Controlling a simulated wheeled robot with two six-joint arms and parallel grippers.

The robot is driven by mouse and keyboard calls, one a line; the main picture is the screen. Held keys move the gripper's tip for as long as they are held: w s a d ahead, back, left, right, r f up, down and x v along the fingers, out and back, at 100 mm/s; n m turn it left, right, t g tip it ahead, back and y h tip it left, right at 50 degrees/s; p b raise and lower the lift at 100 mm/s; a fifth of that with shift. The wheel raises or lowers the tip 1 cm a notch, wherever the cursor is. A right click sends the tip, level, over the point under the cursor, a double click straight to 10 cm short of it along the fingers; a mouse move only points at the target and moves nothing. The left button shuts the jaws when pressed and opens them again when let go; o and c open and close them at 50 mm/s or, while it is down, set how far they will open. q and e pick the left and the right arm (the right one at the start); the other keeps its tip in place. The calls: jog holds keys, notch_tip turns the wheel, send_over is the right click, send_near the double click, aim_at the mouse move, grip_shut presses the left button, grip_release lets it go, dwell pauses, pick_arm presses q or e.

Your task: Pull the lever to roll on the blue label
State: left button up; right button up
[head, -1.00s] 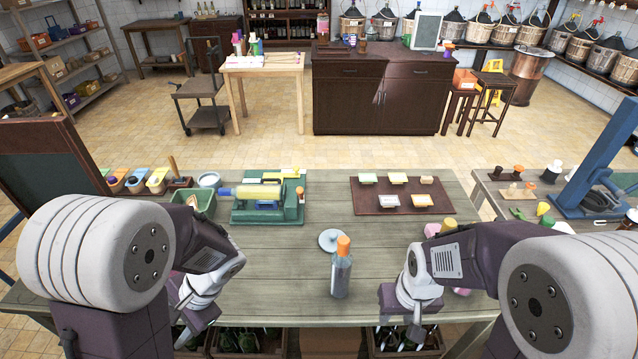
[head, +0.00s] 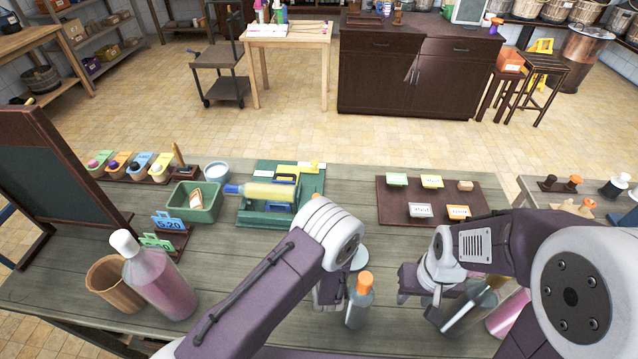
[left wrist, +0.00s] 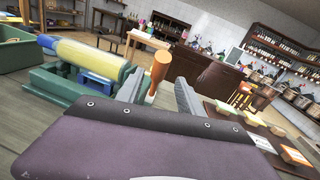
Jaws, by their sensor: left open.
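The green labelling machine (head: 250,213) stands on the table with a yellowish, blue-capped bottle (head: 268,190) lying across it. A blue piece (head: 284,207) sits under the bottle; it also shows in the left wrist view (left wrist: 97,86).
An orange-capped bottle (head: 359,303) stands between my arms. A white-capped pink bottle (head: 160,280) and a wooden pot (head: 115,285) are front left. A green bin (head: 190,203) adjoins the machine. A brown board (head: 395,210) with label blocks lies right.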

pick_arm(q)
jog(key=w, duration=0.2)
jog(key=w+a+p, duration=0.1)
jog(key=w, duration=0.1)
jog(key=w+p, duration=0.1)
jog(key=w, duration=0.1)
jog(key=shift+w+a+r, duration=0.15)
jog(key=shift+a+r, duration=0.05)
jog(key=shift+r, duration=0.2)
jog(key=shift+w+a+p, duration=0.1)
jog(key=shift+w+p, duration=0.2)
jog(key=shift+r, duration=0.2)
jog(key=shift+f, duration=0.1)
jog(key=shift+c, duration=0.5)
jog(key=shift+w, duration=0.15)
grip_shut()
pick_arm(e)
jog(key=s+r, duration=0.1)
jog(key=r, duration=0.2)
jog(key=shift+s, duration=0.35)
